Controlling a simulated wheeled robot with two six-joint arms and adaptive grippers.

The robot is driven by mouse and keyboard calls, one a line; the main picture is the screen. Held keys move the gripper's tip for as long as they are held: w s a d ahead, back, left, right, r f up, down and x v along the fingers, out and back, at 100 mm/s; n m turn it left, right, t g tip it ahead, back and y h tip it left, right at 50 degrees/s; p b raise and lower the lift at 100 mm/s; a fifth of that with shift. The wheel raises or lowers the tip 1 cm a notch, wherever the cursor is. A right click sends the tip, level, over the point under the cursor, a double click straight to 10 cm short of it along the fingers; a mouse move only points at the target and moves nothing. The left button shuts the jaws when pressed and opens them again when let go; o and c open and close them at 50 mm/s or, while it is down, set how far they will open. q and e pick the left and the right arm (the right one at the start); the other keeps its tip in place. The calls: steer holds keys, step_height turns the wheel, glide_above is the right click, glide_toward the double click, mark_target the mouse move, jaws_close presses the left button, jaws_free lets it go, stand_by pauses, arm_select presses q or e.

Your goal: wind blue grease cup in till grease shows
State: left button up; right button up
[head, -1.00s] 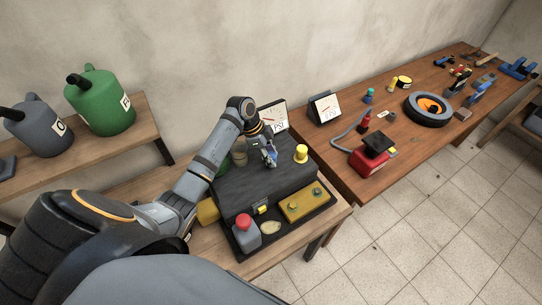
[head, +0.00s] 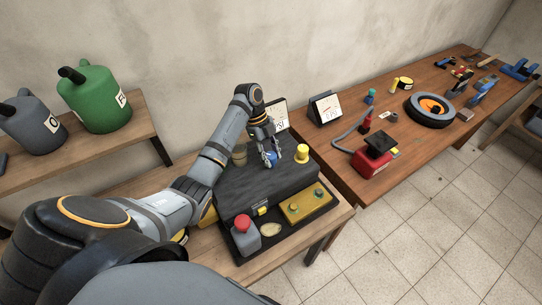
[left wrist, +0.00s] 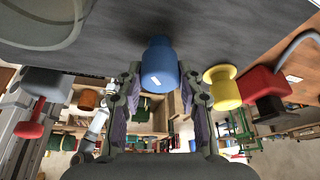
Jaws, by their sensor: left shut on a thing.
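The blue grease cup (head: 272,161) stands on the dark grey block (head: 250,185). In the left wrist view the cup (left wrist: 160,65) sits between the two finger pads, with a small white mark on its side. My left gripper (head: 269,155) reaches down from above and is shut on the cup. It also shows in the left wrist view (left wrist: 160,105). The cup's foot is too small or hidden to tell whether any grease shows. My right gripper is not in view.
A yellow cup (head: 302,153) stands right of the blue one. A red-topped button (head: 243,223) and a yellow panel (head: 307,206) lie at the block's front. Gauges (head: 326,108) stand behind. The right bench holds a red box (head: 372,162) and a tyre (head: 429,110).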

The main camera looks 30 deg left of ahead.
arm_select(q)
steer(key=shift+w+r, duration=0.1)
steer(key=shift+r, duration=0.05)
steer(key=o, duration=1.2)
